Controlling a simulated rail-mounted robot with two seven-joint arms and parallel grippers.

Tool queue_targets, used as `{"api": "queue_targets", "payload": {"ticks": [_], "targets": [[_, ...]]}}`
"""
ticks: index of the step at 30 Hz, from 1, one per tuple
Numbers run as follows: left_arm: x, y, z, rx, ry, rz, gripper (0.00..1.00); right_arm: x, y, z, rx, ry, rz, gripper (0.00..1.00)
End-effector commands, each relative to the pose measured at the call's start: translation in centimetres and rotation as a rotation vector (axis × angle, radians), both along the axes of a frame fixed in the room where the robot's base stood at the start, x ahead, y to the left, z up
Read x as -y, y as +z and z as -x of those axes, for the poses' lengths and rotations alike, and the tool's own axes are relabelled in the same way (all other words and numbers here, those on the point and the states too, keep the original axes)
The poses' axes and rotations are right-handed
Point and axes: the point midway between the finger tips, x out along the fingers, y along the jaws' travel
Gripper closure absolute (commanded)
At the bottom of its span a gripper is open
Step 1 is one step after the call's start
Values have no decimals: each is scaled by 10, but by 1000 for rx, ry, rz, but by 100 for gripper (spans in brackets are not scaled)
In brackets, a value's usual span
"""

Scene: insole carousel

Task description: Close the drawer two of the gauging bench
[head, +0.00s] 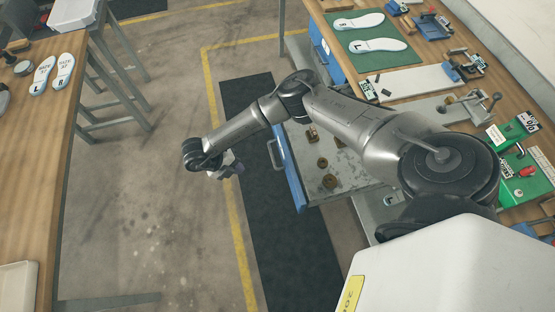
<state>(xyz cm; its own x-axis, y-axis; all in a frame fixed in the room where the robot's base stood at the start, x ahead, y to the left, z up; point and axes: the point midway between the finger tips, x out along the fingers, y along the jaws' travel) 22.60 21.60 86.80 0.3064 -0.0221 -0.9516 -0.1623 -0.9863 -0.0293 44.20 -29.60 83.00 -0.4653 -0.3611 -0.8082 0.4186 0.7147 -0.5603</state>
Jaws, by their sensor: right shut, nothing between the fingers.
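The gauging bench (420,78) stands at the right with a wooden top. One of its drawers (350,165) is pulled out, showing a grey tray inside and a blue front (288,178) with a bar handle (271,153). Its number cannot be read. My right arm crosses above the drawer and hides part of it. My right gripper (233,170) is shut and empty, out beyond the blue front on its left side, apparently apart from the handle. My left gripper is out of view.
Several small brown metal parts (330,181) lie in the drawer. Insoles (378,46), gauges and green devices (512,130) crowd the bench top. A dark floor mat (245,105) and yellow line lie below. Another wooden bench (45,110) stands left; the floor between is clear.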

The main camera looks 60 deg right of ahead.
Motion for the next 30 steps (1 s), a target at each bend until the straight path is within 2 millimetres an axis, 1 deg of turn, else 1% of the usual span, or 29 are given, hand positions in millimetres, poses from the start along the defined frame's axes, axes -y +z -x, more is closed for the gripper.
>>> {"api": "queue_targets", "payload": {"ticks": [1,5,8,11,14,17,27,29,30], "targets": [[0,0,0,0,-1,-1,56,7,7,5,-24,-32,72,100],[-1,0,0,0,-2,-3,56,18,20,15,-57,-116,229,100],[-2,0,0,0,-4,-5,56,19,21,16,-35,-165,269,100],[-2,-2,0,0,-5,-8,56,20,17,18,-22,-188,283,100],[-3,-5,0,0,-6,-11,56,25,10,24,-19,-195,286,100],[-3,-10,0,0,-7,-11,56,32,-2,33,-20,-195,285,100],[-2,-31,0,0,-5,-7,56,62,-46,69,-20,-193,282,100],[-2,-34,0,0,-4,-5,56,67,-52,74,-21,-193,283,100],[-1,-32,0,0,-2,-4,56,71,-48,78,-19,-194,283,100]]}}
